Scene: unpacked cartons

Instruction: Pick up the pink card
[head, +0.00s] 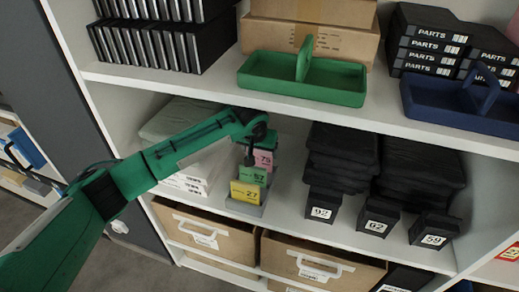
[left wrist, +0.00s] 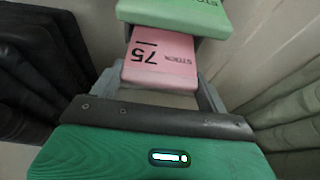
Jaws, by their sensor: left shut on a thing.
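The pink card (head: 264,158), marked 75, stands in a small grey holder (head: 243,207) on the middle shelf. It also shows in the left wrist view (left wrist: 160,58), with its number upside down. My left gripper (head: 250,160) reaches down from above and is shut on the pink card. In the wrist view its grey fingers lie at the card's two sides. A green card marked 57 (head: 253,175) and a yellow card marked 27 (head: 245,192) stand in front of the pink one. My right gripper is out of view.
Dark bundles (head: 342,160) with numbered black boxes (head: 322,205) stand to the right. White and pale stacks (head: 195,172) lie to the left. The upper shelf (head: 210,88) with a green caddy (head: 300,92) overhangs the cards. Cartons (head: 205,236) sit below.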

